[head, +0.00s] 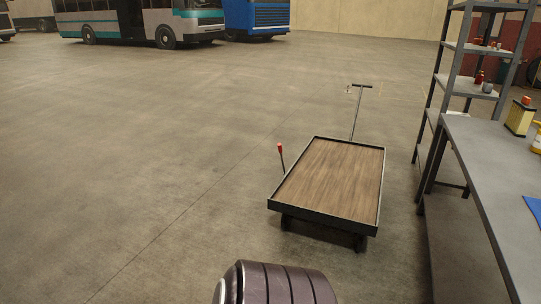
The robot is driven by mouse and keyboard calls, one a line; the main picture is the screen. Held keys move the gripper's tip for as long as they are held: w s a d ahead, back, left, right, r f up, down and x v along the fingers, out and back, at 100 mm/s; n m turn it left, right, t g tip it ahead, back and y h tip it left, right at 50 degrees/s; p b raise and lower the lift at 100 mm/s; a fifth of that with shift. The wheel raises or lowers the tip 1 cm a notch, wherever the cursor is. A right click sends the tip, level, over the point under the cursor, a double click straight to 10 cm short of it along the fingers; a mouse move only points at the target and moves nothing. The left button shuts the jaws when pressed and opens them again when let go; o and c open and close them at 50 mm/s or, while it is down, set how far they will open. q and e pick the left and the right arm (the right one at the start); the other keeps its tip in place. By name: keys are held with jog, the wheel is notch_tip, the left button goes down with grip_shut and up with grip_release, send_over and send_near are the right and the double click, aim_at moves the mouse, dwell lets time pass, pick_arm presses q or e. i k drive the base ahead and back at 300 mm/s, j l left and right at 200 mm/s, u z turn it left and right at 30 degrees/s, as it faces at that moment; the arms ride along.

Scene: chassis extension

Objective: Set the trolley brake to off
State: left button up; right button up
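The trolley (295,205) stands on the concrete floor in the middle of the head view. It has a wooden deck with a low dark rim and dark wheels. A thin lever with a red knob (280,149) stands up at its left side and leans slightly to the left; it looks like the brake lever. A T-shaped pull handle (361,87) rises at the trolley's far end. The deck is empty. Neither of my grippers shows in this view.
A grey workbench (480,165) runs along the right side, with a metal shelf unit (461,85) behind it. A yellow container (520,117) stands on the bench. Buses (140,22) are parked far back. The floor left of the trolley is clear.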

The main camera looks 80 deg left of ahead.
aim_at(279, 144)
jog(key=k+j+u, duration=0.1)
jog(key=j+u, duration=0.65)
jog(key=u, duration=0.15)
jog(key=j+u, duration=0.9)
jog(key=i+l, duration=0.05)
jog(key=l, duration=0.05)
